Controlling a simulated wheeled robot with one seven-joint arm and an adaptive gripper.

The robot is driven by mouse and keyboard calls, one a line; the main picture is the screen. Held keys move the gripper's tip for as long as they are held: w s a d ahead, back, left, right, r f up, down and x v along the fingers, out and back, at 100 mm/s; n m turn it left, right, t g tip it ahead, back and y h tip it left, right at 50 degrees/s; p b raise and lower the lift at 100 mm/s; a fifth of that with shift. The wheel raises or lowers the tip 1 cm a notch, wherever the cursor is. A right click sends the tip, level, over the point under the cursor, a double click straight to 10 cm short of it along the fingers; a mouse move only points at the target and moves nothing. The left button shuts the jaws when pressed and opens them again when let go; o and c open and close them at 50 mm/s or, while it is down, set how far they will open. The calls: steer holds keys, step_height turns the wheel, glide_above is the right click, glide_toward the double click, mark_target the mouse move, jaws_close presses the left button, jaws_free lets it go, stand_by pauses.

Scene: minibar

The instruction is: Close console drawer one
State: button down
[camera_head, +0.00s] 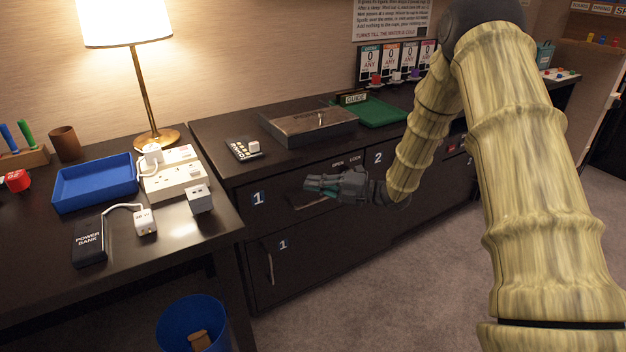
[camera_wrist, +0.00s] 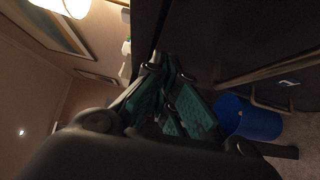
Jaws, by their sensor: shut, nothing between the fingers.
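Console drawer one, with a white "1" label (camera_head: 258,198), is the upper left dark front of the console. Its handle (camera_head: 318,204) is partly hidden by my gripper (camera_head: 322,184). The drawer looks flush or nearly flush with the console; I cannot tell whether a small gap remains. My gripper is shut and empty, lying sideways in front of the drawer's upper part. Whether it touches the front is unclear. In the wrist view the gripper's green-padded fingers (camera_wrist: 165,70) are beside a dark console surface.
Below is a door (camera_head: 285,262), also labelled 1, with a vertical handle. A metal-lidded box (camera_head: 310,125) and a keypad (camera_head: 243,149) sit on the console. At left, a desk holds a blue tray (camera_head: 95,184) and lamp. A blue bin (camera_head: 188,326) stands on the floor.

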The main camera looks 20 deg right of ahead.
steer(key=p+v, duration=0.1)
steer(key=v, duration=0.9)
steer(key=s+a+f+m+h, duration=0.2)
steer(key=a+f+m+h, duration=0.2)
steer(key=f+m, duration=0.45)
steer(key=s+a+f+m+h, duration=0.2)
steer(key=a+f+m+h, duration=0.25)
steer(key=f, duration=0.65)
steer(key=s+a+f+m+g+h, duration=0.25)
steer(key=s+f+m, duration=0.45)
steer(key=s, duration=0.4)
steer(key=s+a+f+m+g+h, duration=0.25)
steer(key=s+f+m+g, duration=0.2)
steer(key=s+f, duration=0.6)
steer(key=s+a+m+g, duration=0.2)
steer(key=s+m+g, duration=0.25)
steer(key=s, duration=1.25)
step_height(320, 180, up, 24)
steer(key=h+p, duration=0.1)
steer(key=p, duration=2.3)
steer(key=shift+d+t, duration=0.15)
steer(key=shift+t, duration=0.3)
steer(key=shift+s+d+f, duration=0.1)
steer(key=shift+f, duration=0.05)
